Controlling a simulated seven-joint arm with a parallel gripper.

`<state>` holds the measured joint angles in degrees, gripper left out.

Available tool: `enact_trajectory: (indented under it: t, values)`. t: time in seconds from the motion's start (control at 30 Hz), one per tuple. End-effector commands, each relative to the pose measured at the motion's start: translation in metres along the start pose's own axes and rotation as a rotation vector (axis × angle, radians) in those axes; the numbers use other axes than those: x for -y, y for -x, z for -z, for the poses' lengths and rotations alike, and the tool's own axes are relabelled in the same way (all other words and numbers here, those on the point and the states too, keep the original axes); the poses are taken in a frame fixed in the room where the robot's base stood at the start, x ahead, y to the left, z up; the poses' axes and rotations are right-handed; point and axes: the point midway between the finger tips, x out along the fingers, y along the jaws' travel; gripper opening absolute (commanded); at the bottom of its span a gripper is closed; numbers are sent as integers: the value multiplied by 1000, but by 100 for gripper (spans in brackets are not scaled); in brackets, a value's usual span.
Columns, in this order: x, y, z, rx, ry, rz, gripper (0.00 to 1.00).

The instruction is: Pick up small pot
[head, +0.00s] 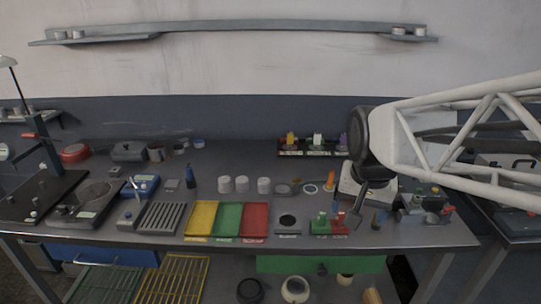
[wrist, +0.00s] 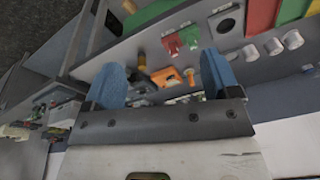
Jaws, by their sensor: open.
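A small grey pot (head: 155,152) stands at the back left of the workbench in the head view, beside a wider dark lidded pan (head: 127,151). I cannot be sure which vessel is the small pot. My gripper (wrist: 163,78) shows two blue fingers spread apart with nothing held between them. In the head view my arm comes in from the right, and the gripper end hangs over the right part of the bench, far from the grey pot and mostly hidden. The pot cannot be made out in the wrist view.
Yellow (head: 202,217), green (head: 228,219) and red (head: 255,220) trays lie along the front middle. White cups (head: 225,184) stand behind them. A red pan (head: 75,152) is at the back left. An orange item (wrist: 168,77) lies beyond my fingers. Several vessels stand on the lower shelf.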

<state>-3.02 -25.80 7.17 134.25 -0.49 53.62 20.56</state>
Motion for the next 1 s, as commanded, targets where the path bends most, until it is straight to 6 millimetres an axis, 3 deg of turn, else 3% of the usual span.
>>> enact_trajectory:
  t: [0.57, 1.0]
  values:
    - [90, -37, 120, 55, -345, -18, 82]
    - [168, -94, 196, 90, -608, -50, 82]
